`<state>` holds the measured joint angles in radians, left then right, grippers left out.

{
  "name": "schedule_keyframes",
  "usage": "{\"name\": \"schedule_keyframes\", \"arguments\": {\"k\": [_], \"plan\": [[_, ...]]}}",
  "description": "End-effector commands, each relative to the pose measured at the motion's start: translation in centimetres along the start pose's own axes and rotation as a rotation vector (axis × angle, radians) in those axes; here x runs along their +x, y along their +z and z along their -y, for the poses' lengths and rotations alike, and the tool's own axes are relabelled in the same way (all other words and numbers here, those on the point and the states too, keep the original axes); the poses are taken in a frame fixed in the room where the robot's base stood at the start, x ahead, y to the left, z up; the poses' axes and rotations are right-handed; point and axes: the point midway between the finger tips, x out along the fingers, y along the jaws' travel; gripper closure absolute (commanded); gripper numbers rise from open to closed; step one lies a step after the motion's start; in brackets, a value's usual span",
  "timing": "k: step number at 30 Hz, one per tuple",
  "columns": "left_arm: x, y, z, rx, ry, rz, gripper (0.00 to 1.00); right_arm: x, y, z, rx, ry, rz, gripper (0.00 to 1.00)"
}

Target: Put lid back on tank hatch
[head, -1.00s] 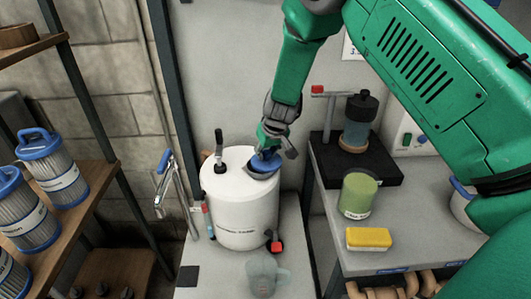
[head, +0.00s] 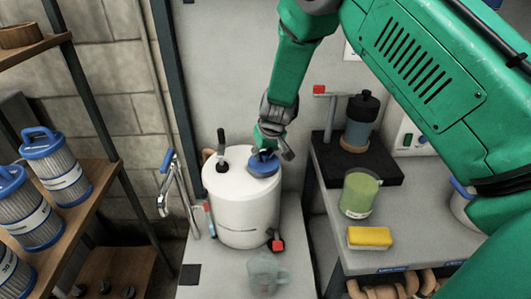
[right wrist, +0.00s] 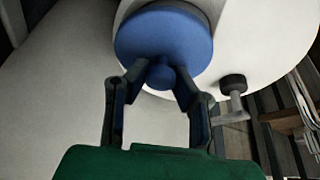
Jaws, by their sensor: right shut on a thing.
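The white tank (head: 240,208) stands upright on a pale bench. The blue round lid (head: 263,166) is at the right side of the tank's top, over the hatch; the lid hides the opening. In the right wrist view the lid (right wrist: 165,38) shows as a blue disc with a knob between the fingertips. My right gripper (head: 266,150) is shut on the lid's knob; it also shows in the right wrist view (right wrist: 156,78). I cannot tell whether the lid is fully seated. My left gripper is out of view.
A black-handled fitting (head: 222,150) rises from the tank top left of the lid. A clear jug (head: 265,275) stands in front of the tank. A side bench at right holds a green container (head: 359,194) and a yellow sponge (head: 369,238). Blue-topped filters (head: 60,168) stand on the left shelf.

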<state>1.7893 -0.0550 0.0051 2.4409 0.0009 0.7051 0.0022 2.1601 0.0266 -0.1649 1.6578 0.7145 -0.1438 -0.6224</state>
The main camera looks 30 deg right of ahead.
Motion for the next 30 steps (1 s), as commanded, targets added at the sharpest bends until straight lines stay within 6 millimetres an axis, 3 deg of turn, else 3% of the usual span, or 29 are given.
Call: {"name": "schedule_keyframes", "arguments": {"k": [30], "plan": [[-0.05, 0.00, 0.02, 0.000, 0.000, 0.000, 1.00, 0.27, 0.01, -0.55, -0.001, -0.001, 0.000, 1.00]]}}
